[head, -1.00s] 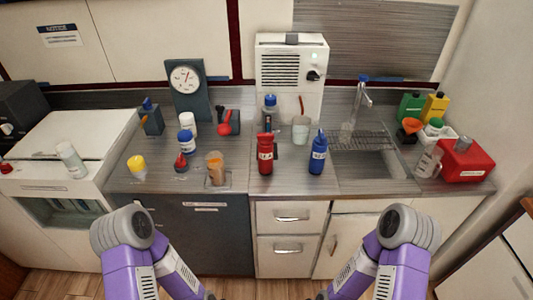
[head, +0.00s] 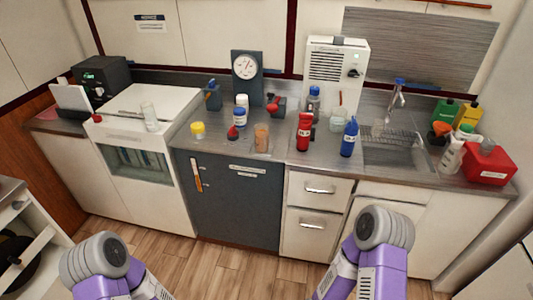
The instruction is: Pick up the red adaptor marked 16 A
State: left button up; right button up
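A red upright piece (head: 304,131) with a pale label stands on the counter near its front edge, right of the middle. Its label is too small to read, so I cannot confirm 16 A. A similar blue piece (head: 349,138) stands just to its right, apart from it. My two purple arms with grey round joints show at the bottom of the head view, well below the counter. Neither gripper can be seen.
The counter (head: 275,158) also holds a brown cup (head: 261,137), a yellow-capped jar (head: 198,130), a dial gauge (head: 246,75) and a white cabinet (head: 335,77). A sink (head: 385,160) and a red box (head: 488,163) are at right. Floor (head: 225,262) is clear in front.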

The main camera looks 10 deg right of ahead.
aim_at(304, 130)
jog(key=u, duration=0.3)
jog(key=k, duration=0.35)
jog(key=z, duration=0.95)
jog(key=i, duration=1.5)
jog(key=u, duration=0.9)
